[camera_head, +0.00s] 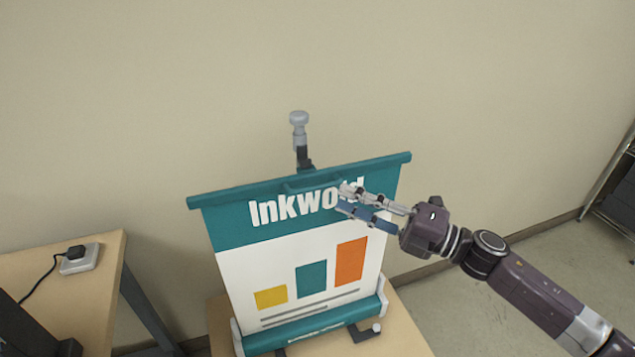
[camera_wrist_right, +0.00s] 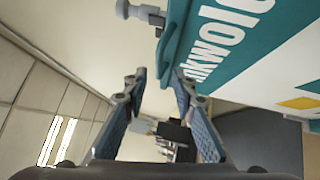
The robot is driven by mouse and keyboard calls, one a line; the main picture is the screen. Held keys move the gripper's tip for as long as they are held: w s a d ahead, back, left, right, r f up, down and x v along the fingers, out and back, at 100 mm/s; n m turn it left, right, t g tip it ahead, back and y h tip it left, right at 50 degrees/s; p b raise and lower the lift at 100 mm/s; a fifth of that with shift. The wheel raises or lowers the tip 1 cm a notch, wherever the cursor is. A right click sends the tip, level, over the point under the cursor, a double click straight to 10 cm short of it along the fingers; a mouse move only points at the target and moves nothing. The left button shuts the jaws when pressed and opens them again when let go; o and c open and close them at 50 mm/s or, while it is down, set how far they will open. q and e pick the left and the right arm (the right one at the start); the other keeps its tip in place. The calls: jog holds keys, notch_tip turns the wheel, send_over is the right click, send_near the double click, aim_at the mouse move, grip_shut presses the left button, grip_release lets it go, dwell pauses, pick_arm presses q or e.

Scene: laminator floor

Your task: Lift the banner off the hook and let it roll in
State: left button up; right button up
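The "Inkword" banner (camera_head: 320,250) is pulled up from its teal base (camera_head: 310,325). Its teal top bar (camera_head: 260,188) slants up to the right, with a small teal handle (camera_head: 308,184) near its middle. The bar is at the foot of a dark hook post (camera_head: 303,156) with a grey knob (camera_head: 299,118); the exact contact is hidden. My right gripper (camera_head: 345,200) is in front of the banner's lettering, right of the handle. In the right wrist view its fingers (camera_wrist_right: 160,74) are apart and empty, with the teal bar just beyond the tips. My left gripper is not in view.
The base stands on a wooden table (camera_head: 395,335). Another wooden table (camera_head: 95,280) at left holds a white box with a black plug (camera_head: 80,256) and cable. A plain wall is behind. Shelving (camera_head: 620,195) stands far right, with bare floor before it.

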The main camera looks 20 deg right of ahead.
aim_at(317, 188)
jog(key=p+x, duration=0.2)
jog(key=x, duration=0.4)
jog(key=shift+w+a+r+p, duration=0.15)
jog(key=shift+w+a+p, duration=0.1)
jog(key=shift+p, duration=0.15)
jog(key=shift+w+a, duration=0.25)
jog(key=shift+a, duration=0.05)
grip_shut()
